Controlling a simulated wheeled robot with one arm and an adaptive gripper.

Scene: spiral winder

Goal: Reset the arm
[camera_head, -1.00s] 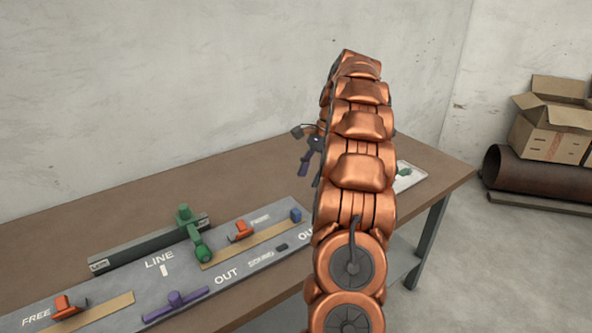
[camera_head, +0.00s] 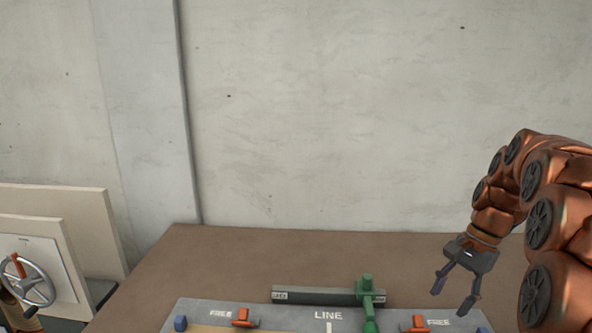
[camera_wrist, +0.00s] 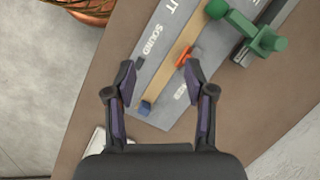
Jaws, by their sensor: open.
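My arm is folded at the right of the head view, copper-coloured. My gripper (camera_head: 455,292) hangs from it with its two dark fingers apart, empty, above the right part of the table. In the wrist view my gripper (camera_wrist: 162,95) is open, with the grey board (camera_wrist: 158,68) below and between its fingers. No object is between the fingertips at their height.
The brown table (camera_head: 240,258) carries the grey board (camera_head: 300,323) with a green lever (camera_head: 368,300), orange pieces (camera_head: 243,318) and blue blocks (camera_head: 181,323). A panel with a handwheel (camera_head: 28,284) stands at the left. The wall is behind; air above the table's middle is free.

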